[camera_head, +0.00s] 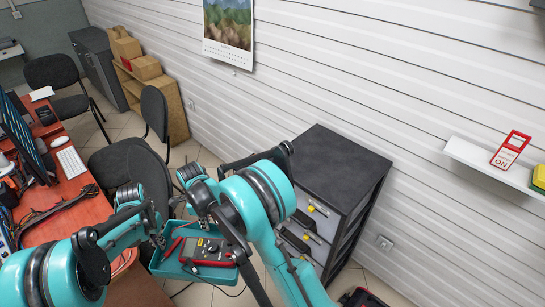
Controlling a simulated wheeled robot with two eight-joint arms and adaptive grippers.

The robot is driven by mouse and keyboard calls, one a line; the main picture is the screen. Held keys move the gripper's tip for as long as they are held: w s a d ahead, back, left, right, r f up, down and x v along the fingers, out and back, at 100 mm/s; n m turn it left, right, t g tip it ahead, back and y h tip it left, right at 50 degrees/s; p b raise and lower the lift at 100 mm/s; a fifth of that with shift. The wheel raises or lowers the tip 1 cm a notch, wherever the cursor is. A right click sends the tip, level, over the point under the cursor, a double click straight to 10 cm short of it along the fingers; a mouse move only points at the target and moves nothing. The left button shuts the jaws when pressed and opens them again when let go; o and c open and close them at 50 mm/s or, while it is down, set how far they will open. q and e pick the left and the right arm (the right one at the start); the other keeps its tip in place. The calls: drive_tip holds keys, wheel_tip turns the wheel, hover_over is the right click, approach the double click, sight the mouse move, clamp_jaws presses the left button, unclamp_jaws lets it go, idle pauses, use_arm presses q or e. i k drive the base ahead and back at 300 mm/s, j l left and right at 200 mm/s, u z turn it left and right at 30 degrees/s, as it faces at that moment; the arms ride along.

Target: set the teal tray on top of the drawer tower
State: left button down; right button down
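The teal tray (168,268) is low in the middle of the head view, right of the red-topped desk, with a multimeter (208,252) and its red leads in it. The black drawer tower (342,165) stands to the right against the wall, and its top is bare where it shows. My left gripper (157,238) is at the tray's left rim. My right gripper (212,224) is at the tray's far side. Both fingertip pairs are small and partly hidden, so their closure is unclear. My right arm covers part of the tower's front and the tray's right side.
The desk (82,210) at left holds a keyboard (71,162), monitor and cables. Black chairs (130,165) stand behind the tray. A wall shelf (485,163) with a red-and-white sign is at right. Tiled floor shows between the tray and the tower.

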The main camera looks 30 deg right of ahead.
sight(322, 168)
drive_tip(key=z, duration=1.25)
